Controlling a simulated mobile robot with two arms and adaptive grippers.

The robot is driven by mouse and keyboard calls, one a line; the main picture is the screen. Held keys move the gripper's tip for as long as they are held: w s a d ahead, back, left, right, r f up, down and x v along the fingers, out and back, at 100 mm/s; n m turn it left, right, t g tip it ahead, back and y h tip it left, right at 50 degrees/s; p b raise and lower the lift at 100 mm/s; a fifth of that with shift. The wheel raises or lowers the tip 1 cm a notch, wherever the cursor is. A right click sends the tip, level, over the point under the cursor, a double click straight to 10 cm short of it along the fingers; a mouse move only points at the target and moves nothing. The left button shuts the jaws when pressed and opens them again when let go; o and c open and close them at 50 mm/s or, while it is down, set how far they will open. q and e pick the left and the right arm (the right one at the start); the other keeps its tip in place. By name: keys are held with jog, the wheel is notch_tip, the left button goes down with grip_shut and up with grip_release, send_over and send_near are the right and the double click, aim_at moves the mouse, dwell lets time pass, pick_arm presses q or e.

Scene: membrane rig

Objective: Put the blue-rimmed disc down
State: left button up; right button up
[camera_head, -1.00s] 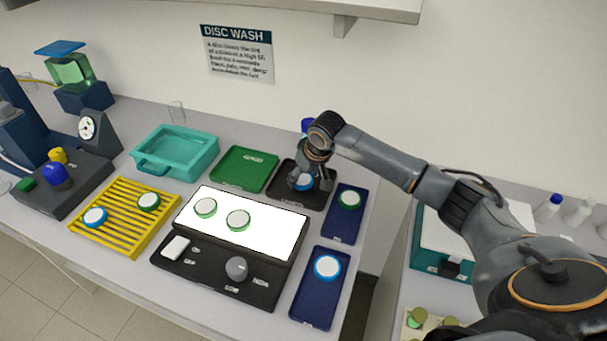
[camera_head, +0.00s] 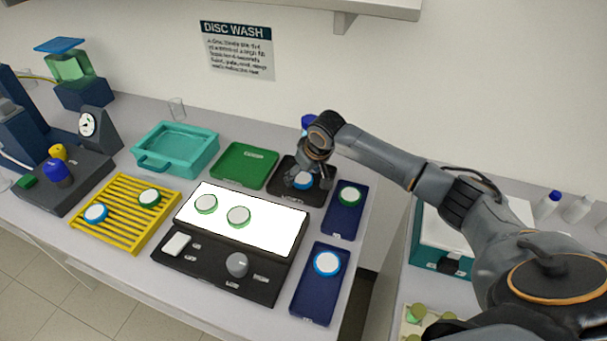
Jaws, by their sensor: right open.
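A blue-rimmed disc (camera_head: 303,181) lies in or just over the black tray (camera_head: 318,201) at the back right of the bench. My right gripper (camera_head: 302,183) is open right at this disc, its fingers beside it and partly hiding it. Two more blue-rimmed discs show: one on the yellow rack (camera_head: 96,213) and one on the front navy tray (camera_head: 327,263). My left gripper is not in view.
A lit white panel (camera_head: 270,226) carries two green-rimmed discs. Other green-rimmed discs lie on the yellow rack and the back navy tray (camera_head: 349,195). The green tray (camera_head: 244,167) is empty, with a teal basin (camera_head: 176,150) to its left.

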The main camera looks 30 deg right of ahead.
jog(key=b+v, duration=0.1)
jog(key=v, duration=1.1)
